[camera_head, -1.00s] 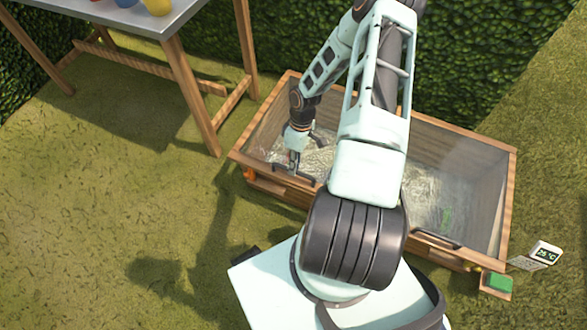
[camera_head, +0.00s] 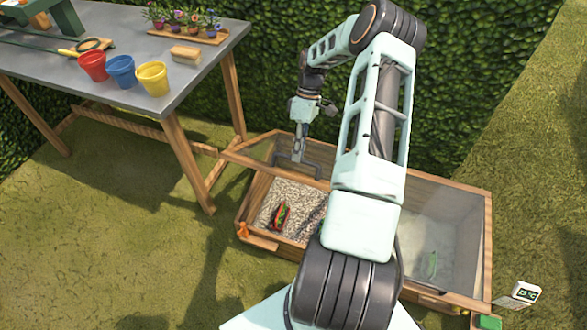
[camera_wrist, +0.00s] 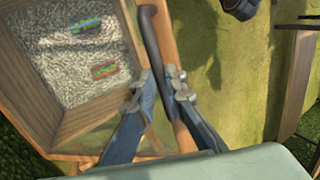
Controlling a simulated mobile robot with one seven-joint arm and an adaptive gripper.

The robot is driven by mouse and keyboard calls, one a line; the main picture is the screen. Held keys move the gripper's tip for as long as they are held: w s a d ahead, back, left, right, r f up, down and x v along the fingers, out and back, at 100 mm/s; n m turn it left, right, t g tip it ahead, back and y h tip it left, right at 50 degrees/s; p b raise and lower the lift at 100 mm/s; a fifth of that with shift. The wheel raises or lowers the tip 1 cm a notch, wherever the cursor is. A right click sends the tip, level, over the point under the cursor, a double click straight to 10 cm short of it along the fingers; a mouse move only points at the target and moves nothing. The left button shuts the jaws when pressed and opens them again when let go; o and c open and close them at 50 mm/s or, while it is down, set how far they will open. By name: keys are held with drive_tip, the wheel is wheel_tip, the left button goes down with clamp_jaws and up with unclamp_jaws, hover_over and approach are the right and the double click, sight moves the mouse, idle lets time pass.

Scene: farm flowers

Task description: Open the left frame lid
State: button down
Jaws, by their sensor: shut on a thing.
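The left frame lid (camera_head: 250,164), a glazed wooden frame, stands tilted up from the wooden cold frame (camera_head: 272,246), its front edge raised. My gripper (camera_head: 298,157) is shut on the lid's dark bar handle (camera_head: 311,167). In the wrist view the handle (camera_wrist: 151,38) runs between the fingertips of my gripper (camera_wrist: 163,82), along the lid's wooden edge (camera_wrist: 163,22). The left compartment shows open below, with pale gravel (camera_head: 291,192) and a red and green item (camera_head: 281,216) on it. My arm hides the middle of the cold frame.
The right lid (camera_head: 455,220) is down, with a green thing (camera_head: 432,265) under its glass. A grey workbench (camera_head: 130,65) with red, blue and yellow pots stands at left. A hedge (camera_head: 450,80) rises close behind. A small display (camera_head: 525,292) lies at right. Grass at left is clear.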

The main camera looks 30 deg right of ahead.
drive_tip(key=shift+w+d+r, duration=0.3)
drive_tip(key=shift+d, duration=0.25)
drive_tip(key=shift+w+d+r, duration=0.3)
drive_tip(key=shift+d, duration=0.2)
drive_tip(key=shift+w+d+r, duration=0.3)
drive_tip(key=shift+d, duration=0.25)
drive_tip(key=c, duration=2)
unclamp_jaws()
drive_tip(key=shift+d+f, duration=0.1)
drive_tip(key=shift+f, duration=0.1)
drive_tip(key=shift+o, duration=0.2)
drive_tip(key=shift+w+r, duration=0.1)
drive_tip(key=shift+r, duration=0.1)
drive_tip(key=v, duration=1.1)
drive_tip(key=shift+r, duration=0.45)
drive_tip(key=shift+a, duration=0.2)
